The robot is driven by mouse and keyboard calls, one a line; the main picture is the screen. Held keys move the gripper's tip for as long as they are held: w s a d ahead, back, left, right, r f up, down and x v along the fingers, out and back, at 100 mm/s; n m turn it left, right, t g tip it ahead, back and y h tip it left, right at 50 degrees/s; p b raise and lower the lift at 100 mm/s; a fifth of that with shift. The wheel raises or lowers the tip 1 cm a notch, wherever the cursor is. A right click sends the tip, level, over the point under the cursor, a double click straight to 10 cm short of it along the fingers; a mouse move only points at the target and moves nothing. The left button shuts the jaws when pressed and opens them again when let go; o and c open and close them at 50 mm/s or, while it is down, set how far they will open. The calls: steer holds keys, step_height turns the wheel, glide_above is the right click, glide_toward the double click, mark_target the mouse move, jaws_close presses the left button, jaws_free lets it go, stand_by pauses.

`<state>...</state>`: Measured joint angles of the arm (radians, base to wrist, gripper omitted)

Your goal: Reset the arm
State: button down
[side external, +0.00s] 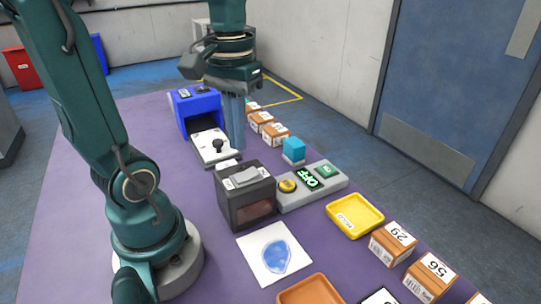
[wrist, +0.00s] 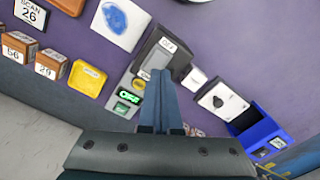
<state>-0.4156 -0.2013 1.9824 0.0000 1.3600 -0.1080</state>
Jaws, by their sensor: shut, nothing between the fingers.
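My gripper (side external: 236,150) hangs pointing down above the purple table (side external: 150,200). Its blue-grey fingers are together with nothing between them. In the side external view the fingers stand in front of the area between the white panel with a black knob (side external: 215,147) and the small boxes behind. In the wrist view the shut gripper (wrist: 158,77) overlaps the dark grey box (wrist: 165,50) and the button panel beside it. How high the fingertips are above the table is hard to tell.
A blue box (side external: 195,103) stands behind the white panel. A button panel (side external: 330,184) with a green OFF display and a blue cube (side external: 293,149) are at the right. A yellow tray (side external: 355,230), numbered boxes (side external: 392,243) and a blue-printed card (side external: 272,252) lie nearer.

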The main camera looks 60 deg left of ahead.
steer(key=shift+r, duration=0.5)
steer(key=s+d+f+m+t, duration=0.1)
steer(key=d+f+m+t, duration=0.1)
steer(key=d+m+t, duration=0.3)
steer(key=shift+s+d+f+m+t, duration=0.25)
steer(key=shift+d+m, duration=0.25)
steer(key=shift+d, duration=0.65)
